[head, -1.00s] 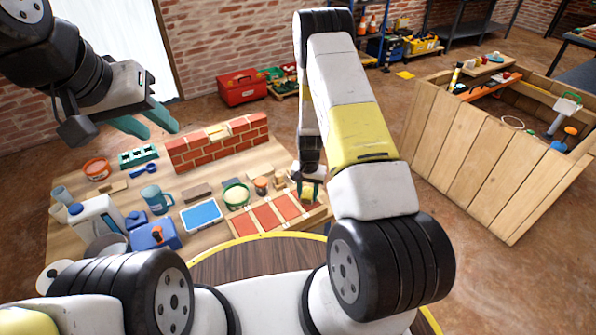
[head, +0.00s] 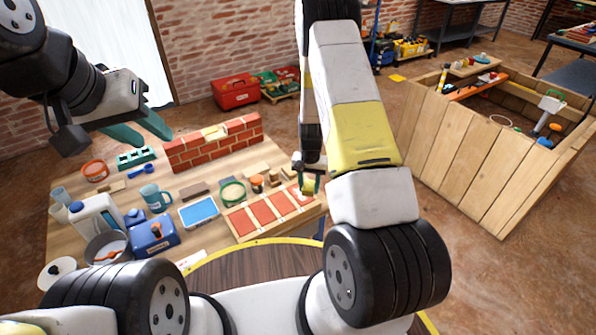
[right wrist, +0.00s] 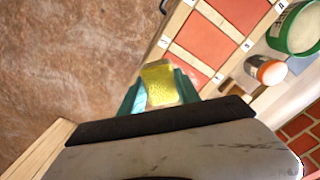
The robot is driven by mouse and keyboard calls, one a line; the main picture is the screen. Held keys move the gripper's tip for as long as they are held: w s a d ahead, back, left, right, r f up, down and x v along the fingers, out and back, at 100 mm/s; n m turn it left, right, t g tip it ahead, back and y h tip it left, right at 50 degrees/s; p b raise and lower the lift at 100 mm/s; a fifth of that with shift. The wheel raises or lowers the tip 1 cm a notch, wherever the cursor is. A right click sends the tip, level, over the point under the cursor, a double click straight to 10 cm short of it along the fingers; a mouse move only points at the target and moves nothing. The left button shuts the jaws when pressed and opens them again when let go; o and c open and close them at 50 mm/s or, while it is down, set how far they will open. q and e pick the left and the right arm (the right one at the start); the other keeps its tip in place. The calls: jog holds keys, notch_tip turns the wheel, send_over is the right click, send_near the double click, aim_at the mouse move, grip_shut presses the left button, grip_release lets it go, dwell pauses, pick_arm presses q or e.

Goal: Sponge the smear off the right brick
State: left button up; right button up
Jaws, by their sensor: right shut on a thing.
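My right gripper (head: 309,186) is shut on a yellow sponge (right wrist: 158,83), with a teal finger on each side of it. It holds the sponge at the right end of a wooden tray (head: 240,238) with a row of red bricks. In the right wrist view the right brick (right wrist: 192,72) shows partly, beside and behind the gripper. I cannot make out the smear, and cannot tell whether the sponge touches the brick. My left gripper (head: 140,131) is open and empty above the table's far left side.
On the table are a green tub (head: 233,191), a blue tray (head: 199,212), a mug (head: 157,198), a white jug (head: 95,218) and a blue box (head: 153,233). A small brick wall (head: 213,143) stands behind. A wooden crate (head: 455,155) stands on the floor at right.

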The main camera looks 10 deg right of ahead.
jog(key=shift+r, duration=1.3)
